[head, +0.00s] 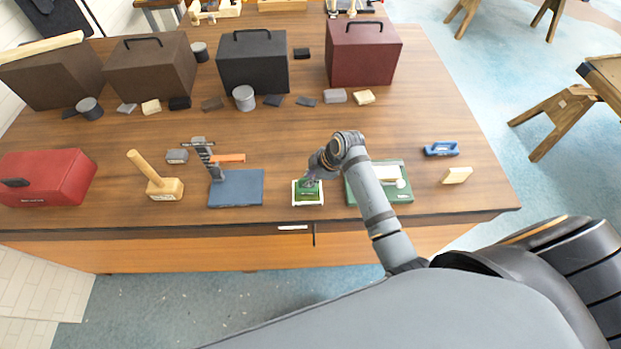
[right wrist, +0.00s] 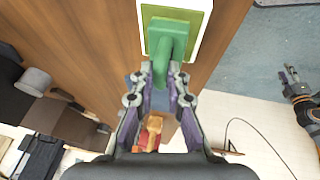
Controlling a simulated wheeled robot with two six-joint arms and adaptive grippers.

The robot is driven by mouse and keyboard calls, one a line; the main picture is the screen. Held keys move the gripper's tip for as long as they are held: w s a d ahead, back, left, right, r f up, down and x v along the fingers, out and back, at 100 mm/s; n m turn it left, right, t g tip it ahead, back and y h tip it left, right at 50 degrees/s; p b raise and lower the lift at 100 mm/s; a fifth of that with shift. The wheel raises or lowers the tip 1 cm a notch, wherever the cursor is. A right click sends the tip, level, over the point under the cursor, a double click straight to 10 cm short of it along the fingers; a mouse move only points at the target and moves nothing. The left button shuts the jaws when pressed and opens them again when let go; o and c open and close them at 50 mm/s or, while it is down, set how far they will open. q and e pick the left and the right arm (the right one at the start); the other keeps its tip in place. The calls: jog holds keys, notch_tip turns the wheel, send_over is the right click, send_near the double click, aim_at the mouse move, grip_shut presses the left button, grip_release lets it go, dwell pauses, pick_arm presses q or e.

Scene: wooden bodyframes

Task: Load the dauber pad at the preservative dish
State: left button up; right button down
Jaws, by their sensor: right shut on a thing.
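The preservative dish (head: 295,203), a white-rimmed square, stands near the table's front edge; its rim (right wrist: 204,30) fills the top of the right wrist view. A green dauber (head: 308,190) with a flat pad plate is over the dish, within its rim as seen from above. My right gripper (head: 314,176) is shut on the dauber's green handle (right wrist: 176,45), as the right wrist view shows at its fingertips (right wrist: 165,75). The pad's underside is hidden, so I cannot tell whether it touches the liquid. My left gripper (right wrist: 289,73) appears small, away from the table.
A green tray (head: 406,195) is just right of the dish, partly behind my right arm. A blue plate with an upright post (head: 236,188), a mallet (head: 165,189) and a red toolbox (head: 50,180) stand to the left. Table between dish and blue plate is clear.

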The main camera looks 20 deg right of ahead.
jog(key=shift+r, duration=3.05)
